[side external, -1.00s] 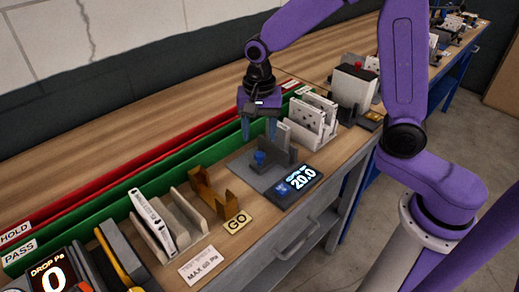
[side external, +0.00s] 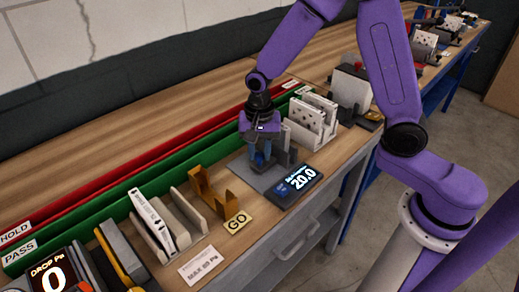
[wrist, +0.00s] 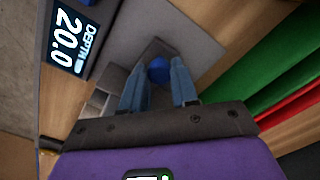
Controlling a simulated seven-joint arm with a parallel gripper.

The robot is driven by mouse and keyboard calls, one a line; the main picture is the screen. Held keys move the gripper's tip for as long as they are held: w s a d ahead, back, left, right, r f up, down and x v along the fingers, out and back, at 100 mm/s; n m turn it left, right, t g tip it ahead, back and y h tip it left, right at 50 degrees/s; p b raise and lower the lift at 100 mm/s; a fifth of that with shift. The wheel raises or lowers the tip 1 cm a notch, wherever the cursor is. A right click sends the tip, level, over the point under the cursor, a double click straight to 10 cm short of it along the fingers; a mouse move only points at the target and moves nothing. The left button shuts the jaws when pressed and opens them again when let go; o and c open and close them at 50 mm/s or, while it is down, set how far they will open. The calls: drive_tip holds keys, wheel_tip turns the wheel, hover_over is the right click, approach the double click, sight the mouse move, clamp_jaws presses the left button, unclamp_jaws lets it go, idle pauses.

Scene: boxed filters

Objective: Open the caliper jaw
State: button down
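The caliper station is a grey block on a grey plate (side external: 256,172) with a blue knob. The blue knob (wrist: 158,70) sits between my two blue fingers in the wrist view, with a gap visible on the right side. My gripper (side external: 262,160) is lowered over the knob, fingers apart around it; in the side view the fingers largely hide the knob. The depth display (side external: 298,181) beside it reads 20.0, and it also shows in the wrist view (wrist: 68,38).
Green (side external: 170,158) and red (side external: 150,150) trays run along the back. A rack of white filters (side external: 313,120) stands close behind the station. A brass go gauge (side external: 212,190) and the GO label (side external: 237,222) lie to the left. The drawer front (side external: 300,238) is below.

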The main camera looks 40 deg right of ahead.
sight(251, 174)
drive_tip(key=shift+a, duration=1.6)
drive_tip(key=c, duration=0.8)
unclamp_jaws()
drive_tip(key=shift+c, duration=0.2)
wheel_tip(251, 174, up, 18)
drive_tip(key=shift+f, duration=0.25)
drive_tip(key=shift+s, duration=0.1)
drive_tip(key=s+d+f+n, duration=0.2)
drive_tip(key=s+d+n, duration=0.1)
drive_tip(key=s+n, duration=0.4)
drive_tip(key=s+d+f+n, duration=0.3)
drive_tip(key=s+n, duration=0.4)
drive_tip(key=s, duration=0.2)
drive_tip(key=s+d+f+n, duration=0.2)
drive_tip(key=s+d+n, duration=0.1)
drive_tip(key=s+n, duration=0.4)
drive_tip(key=shift+s+d+f+n, duration=0.15)
drive_tip(key=shift+s+d+n, duration=0.15)
drive_tip(key=shift+s, duration=0.5)
